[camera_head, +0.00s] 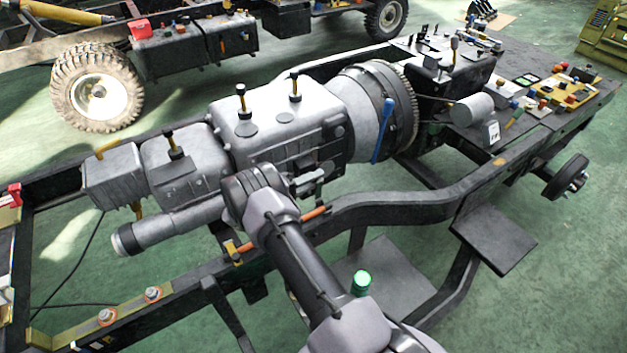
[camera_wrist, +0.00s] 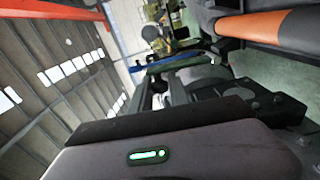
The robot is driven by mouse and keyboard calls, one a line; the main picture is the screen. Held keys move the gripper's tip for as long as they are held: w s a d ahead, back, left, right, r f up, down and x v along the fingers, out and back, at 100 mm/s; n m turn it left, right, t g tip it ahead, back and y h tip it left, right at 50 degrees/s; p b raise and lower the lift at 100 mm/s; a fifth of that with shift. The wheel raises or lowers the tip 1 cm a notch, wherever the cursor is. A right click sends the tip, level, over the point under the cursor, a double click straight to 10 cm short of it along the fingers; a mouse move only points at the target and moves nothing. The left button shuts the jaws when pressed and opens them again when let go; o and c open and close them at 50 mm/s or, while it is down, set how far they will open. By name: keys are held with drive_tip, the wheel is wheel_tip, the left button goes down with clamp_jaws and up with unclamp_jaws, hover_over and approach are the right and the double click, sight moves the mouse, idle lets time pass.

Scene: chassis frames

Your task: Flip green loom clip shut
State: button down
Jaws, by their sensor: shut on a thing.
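My gripper (camera_head: 312,180) is at the side of the grey gearbox (camera_head: 285,125), just above the frame rail. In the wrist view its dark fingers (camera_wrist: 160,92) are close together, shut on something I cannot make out. An orange sleeve, likely the loom, shows on the rail to the right of my wrist (camera_head: 315,213) and again at the left (camera_head: 245,247); my arm hides the stretch between. In the wrist view the orange and black sleeve (camera_wrist: 265,25) crosses the upper right, beside the fingers. I cannot make out a green clip in either view.
The black chassis rail (camera_head: 400,208) runs below my gripper. A blue-handled bar (camera_head: 382,130) leans by the bell housing (camera_head: 365,95). A yellow bracket (camera_head: 232,250) sits on the rail at the left. Open green floor (camera_head: 560,250) lies at the right.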

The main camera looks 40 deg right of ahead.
drive_tip(key=s+m, duration=0.1)
drive_tip(key=m, duration=0.1)
drive_tip(key=s+m, duration=0.2)
drive_tip(key=shift+a+r+m, duration=0.1)
drive_tip(key=shift+m, duration=0.2)
drive_tip(key=shift+s+a+f+m+b, duration=0.1)
drive_tip(key=shift+s+f+m+b, duration=0.1)
drive_tip(key=shift+s+m+b, duration=0.45)
drive_tip(key=shift+s+d+f+m, duration=0.15)
drive_tip(key=shift+s+m, duration=0.15)
drive_tip(key=shift+m, duration=0.7)
drive_tip(key=shift+s+a+f+m+b, duration=0.2)
drive_tip(key=shift+s+m+b, duration=0.25)
drive_tip(key=shift+m, duration=0.4)
drive_tip(key=shift+s, duration=0.1)
drive_tip(key=c, duration=1.3)
unclamp_jaws()
drive_tip(key=s+a+r+p, duration=0.1)
drive_tip(key=s+a+p, duration=0.1)
drive_tip(key=s, duration=0.2)
drive_tip(key=s+a+r+p, duration=0.2)
drive_tip(key=s+a, duration=0.1)
drive_tip(key=s, duration=0.2)
drive_tip(key=s+a+r+p, duration=0.2)
drive_tip(key=s+p, duration=0.1)
drive_tip(key=s, duration=0.2)
drive_tip(key=shift+a, duration=0.3)
